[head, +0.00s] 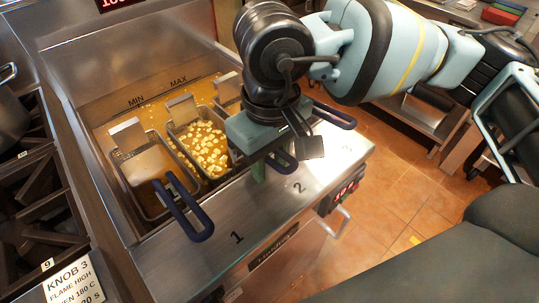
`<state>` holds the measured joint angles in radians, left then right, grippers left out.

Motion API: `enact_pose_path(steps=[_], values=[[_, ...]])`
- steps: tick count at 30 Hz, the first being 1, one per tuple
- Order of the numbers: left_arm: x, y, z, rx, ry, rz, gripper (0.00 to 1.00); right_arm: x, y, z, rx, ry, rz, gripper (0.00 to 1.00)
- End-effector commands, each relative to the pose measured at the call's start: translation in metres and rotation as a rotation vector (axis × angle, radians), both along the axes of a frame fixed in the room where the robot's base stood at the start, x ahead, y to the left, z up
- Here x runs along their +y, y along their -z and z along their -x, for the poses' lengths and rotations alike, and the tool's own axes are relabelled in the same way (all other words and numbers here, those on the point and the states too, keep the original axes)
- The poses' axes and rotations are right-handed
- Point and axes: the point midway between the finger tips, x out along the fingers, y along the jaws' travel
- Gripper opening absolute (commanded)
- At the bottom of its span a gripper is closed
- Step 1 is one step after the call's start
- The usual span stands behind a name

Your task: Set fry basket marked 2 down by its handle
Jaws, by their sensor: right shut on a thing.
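The fry basket marked 2 is the middle wire basket (181,146), filled with pale yellow cubes. It sits within the fryer vat, among the oil; I cannot tell whether it hangs or rests. Its dark blue loop handle (283,163) reaches over the front ledge near the printed number 2. My right gripper (258,172) points down over the ledge and is shut on this handle. The gripper body hides the handle's inner end and part of the basket. My left gripper is not in view.
An empty-looking basket (143,172) with a blue handle (190,212) stands left, by number 1. A third basket's handle (334,117) lies right, partly behind my arm. A burner grate (35,190) with a pot (10,118) is at left. The steel ledge (235,262) is clear in front.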

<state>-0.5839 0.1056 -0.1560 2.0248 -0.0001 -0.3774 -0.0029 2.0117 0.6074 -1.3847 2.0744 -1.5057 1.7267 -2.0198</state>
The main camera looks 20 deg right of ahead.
Motion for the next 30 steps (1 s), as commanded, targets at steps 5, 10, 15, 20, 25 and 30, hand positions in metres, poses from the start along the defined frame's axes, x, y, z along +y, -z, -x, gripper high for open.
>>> enact_pose_path(steps=[5, 10, 15, 20, 25, 30], values=[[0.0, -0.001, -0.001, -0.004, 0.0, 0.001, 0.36, 0.0, 0.002, 0.001, 0.009, 0.0, 0.003, 0.33], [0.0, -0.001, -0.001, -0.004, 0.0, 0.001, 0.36, 0.0, 0.002, 0.001, 0.008, 0.0, 0.003, 0.56], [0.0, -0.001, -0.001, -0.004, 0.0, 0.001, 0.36, 0.0, 0.001, 0.001, 0.006, 0.0, 0.002, 0.56], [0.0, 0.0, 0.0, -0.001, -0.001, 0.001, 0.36, -0.001, 0.0, 0.001, 0.009, 0.0, 0.004, 0.56], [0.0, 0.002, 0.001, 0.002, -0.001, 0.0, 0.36, 0.0, -0.021, 0.001, 0.006, 0.0, 0.002, 0.56], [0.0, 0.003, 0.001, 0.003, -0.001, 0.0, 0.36, 0.0, -0.049, 0.001, 0.004, 0.0, 0.001, 0.56]])
